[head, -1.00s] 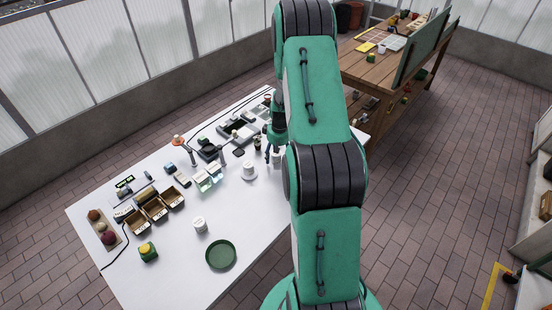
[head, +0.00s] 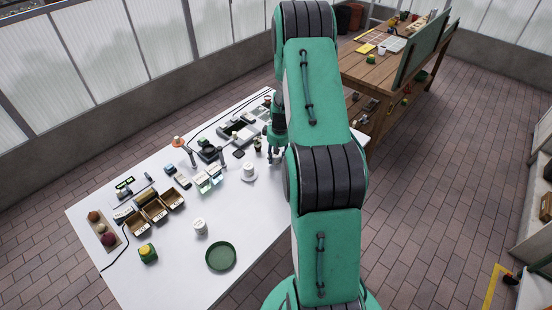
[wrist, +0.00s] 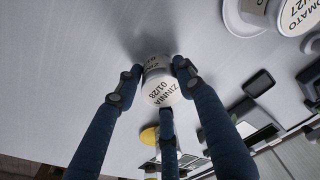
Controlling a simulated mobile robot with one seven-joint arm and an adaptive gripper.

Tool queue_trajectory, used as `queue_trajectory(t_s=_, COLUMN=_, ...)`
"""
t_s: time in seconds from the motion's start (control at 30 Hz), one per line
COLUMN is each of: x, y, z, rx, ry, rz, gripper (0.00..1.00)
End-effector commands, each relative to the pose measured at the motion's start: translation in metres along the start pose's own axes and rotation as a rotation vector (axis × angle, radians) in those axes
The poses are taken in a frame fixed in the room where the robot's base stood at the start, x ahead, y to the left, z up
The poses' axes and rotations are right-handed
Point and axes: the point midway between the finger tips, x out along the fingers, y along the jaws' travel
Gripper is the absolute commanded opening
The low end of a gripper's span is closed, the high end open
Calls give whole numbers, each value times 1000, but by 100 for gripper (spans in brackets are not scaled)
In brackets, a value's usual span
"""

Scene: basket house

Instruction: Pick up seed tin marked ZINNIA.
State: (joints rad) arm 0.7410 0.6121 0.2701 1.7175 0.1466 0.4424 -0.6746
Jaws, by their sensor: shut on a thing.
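The seed tin marked ZINNIA (wrist: 160,88) is a small white round tin with "ZINNIA 01/28" on its lid. In the wrist view it sits between the dark blue fingers of my gripper (wrist: 155,82), which are shut on it. One finger is at each side and a third is below it in the picture. In the head view my gripper (head: 273,157) is low over the far right part of the white table, and the tin is mostly hidden there. I cannot tell whether it still touches the table.
A white tin marked TOMATO (wrist: 297,14) stands near the held tin. On the white table (head: 180,270) are another white tin (head: 200,226), a green round dish (head: 221,256) and several brown boxes (head: 155,210).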

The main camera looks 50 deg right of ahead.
Motion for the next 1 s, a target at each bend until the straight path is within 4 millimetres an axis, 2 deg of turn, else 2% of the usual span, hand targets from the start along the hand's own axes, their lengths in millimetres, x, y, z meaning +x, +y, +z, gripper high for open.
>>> queue_trajectory(t_s=0.27, x=-11, y=0, z=-1, rx=0, ry=0, rz=0, gripper=12)
queue_trajectory(t_s=0.47, x=-35, y=1, z=-5, rx=0, ry=2, rz=1, gripper=12)
queue_trajectory(t_s=0.67, x=-42, y=-14, z=20, rx=0, ry=-1, rz=0, gripper=12)
queue_trajectory(t_s=1.0, x=-54, y=-44, z=76, rx=1, ry=-1, rz=0, gripper=12)
